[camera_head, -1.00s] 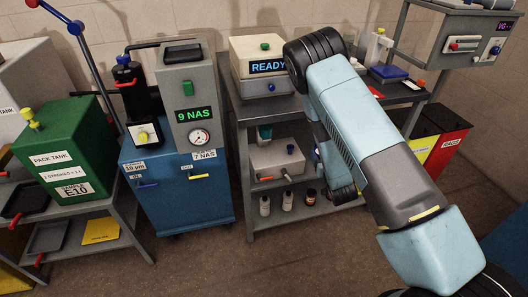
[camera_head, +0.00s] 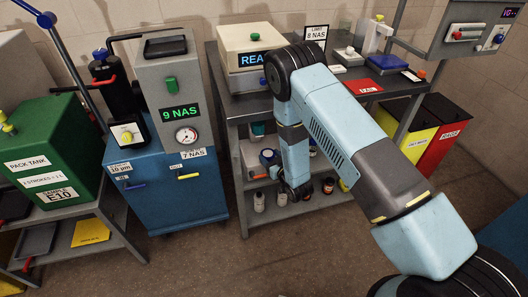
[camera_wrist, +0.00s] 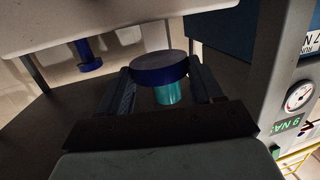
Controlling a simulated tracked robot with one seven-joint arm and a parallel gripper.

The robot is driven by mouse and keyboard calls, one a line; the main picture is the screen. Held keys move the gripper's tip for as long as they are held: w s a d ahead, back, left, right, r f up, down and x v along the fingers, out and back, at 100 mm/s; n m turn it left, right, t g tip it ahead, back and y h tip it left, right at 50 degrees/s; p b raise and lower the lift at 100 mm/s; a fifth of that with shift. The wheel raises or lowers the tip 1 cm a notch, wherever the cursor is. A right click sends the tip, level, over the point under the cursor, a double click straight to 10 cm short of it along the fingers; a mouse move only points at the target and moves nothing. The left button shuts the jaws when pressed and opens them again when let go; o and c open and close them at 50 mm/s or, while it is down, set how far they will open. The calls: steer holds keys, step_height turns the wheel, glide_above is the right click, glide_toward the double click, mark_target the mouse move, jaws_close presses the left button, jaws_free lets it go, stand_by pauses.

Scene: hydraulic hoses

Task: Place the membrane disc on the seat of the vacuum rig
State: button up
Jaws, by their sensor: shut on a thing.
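In the wrist view my gripper (camera_wrist: 160,78) has its two dark fingers on either side of a round dark-blue piece with a teal cylinder (camera_wrist: 167,93). The jaws are shut on this piece. I cannot tell whether it belongs to the vacuum rig. A teal part (camera_head: 257,128) shows there above a pale box. I cannot make out a membrane disc or its seat for certain.
The blue cart (camera_head: 175,190) stands left of the bench. The bench top carries a display box (camera_head: 250,45), a red tray (camera_head: 354,87) and a blue block (camera_head: 380,62). Small bottles (camera_head: 328,186) stand low on the shelf. Yellow and red bins (camera_head: 440,138) stand at right.

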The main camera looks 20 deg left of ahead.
steer(key=x, duration=0.2)
steer(key=r+x, duration=0.1)
steer(key=x, duration=0.5)
steer(key=shift+r, duration=0.2)
steer(key=shift+w+a+f, duration=0.1)
steer(key=shift+w+f, duration=0.05)
steer(key=shift+f, duration=1.65)
steer(key=o, duration=1)
steer(key=v, duration=1.2)
